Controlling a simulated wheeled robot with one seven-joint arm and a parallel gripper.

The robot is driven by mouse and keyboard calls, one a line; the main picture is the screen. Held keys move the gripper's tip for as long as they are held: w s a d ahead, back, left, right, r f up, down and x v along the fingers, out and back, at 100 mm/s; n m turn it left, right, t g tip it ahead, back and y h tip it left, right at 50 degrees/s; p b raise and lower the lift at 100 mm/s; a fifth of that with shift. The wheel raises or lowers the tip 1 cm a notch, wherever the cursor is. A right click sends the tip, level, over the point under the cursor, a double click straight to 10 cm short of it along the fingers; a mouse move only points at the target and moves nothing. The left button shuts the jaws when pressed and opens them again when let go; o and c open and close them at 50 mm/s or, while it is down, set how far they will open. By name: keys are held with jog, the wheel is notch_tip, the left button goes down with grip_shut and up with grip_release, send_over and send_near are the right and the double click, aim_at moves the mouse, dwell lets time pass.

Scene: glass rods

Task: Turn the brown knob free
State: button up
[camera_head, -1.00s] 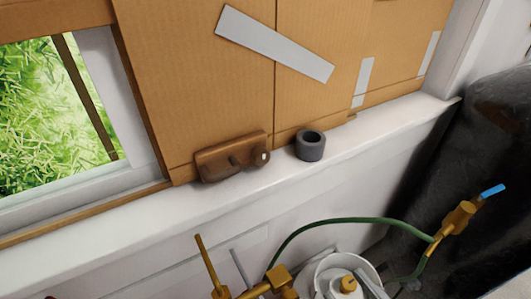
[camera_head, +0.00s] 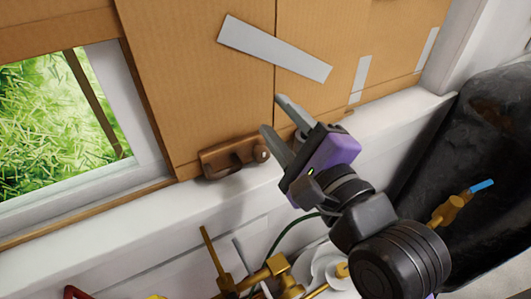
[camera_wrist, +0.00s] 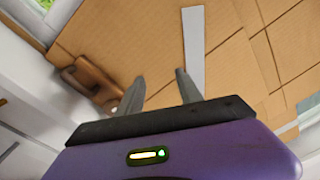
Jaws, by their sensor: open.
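The brown knob (camera_head: 262,154) is at the right end of a brown latch block (camera_head: 222,160) on the white sill, against the cardboard. In the wrist view the latch block (camera_wrist: 92,80) is left of the fingers, and the knob (camera_wrist: 116,108) is beside the left finger, partly hidden. My gripper (camera_head: 281,117) has a purple body and two grey fingers spread apart, with nothing between them. In the head view its fingertips are just above and right of the knob. The fingers also show in the wrist view (camera_wrist: 160,80), pointing at the cardboard. I cannot tell whether a finger touches the knob.
A cardboard panel (camera_head: 195,70) with grey tape (camera_head: 274,48) stands behind the sill (camera_head: 110,220). An open window (camera_head: 60,120) is at left. Brass fittings (camera_head: 275,268) and a green hose (camera_head: 290,232) lie below the sill. A black bag-like mass (camera_head: 490,140) is at right.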

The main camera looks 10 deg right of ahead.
notch_tip(320, 180, down, 6)
jog(key=d+m+g, duration=0.2)
jog(key=m+g, duration=0.1)
jog(key=m, duration=0.5)
jog(key=m+g, duration=0.2)
jog(key=m, duration=0.4)
send_near(264, 157)
jog(key=w, duration=0.1)
jog(key=shift+w+a+f, duration=0.15)
jog(key=shift+a+f, duration=0.2)
jog(key=shift+a, duration=0.05)
jog(key=shift+w+a+f+h+b, duration=0.15)
jog(key=shift+w+f+b, duration=0.05)
jog(key=shift+w+b, duration=0.45)
jog(key=shift+w+a+f+h+b, duration=0.2)
jog(key=shift+w+b, duration=0.25)
jog(key=shift+b, duration=0.3)
jog(key=shift+p+x, duration=1)
jog(key=shift+x, duration=1.6)
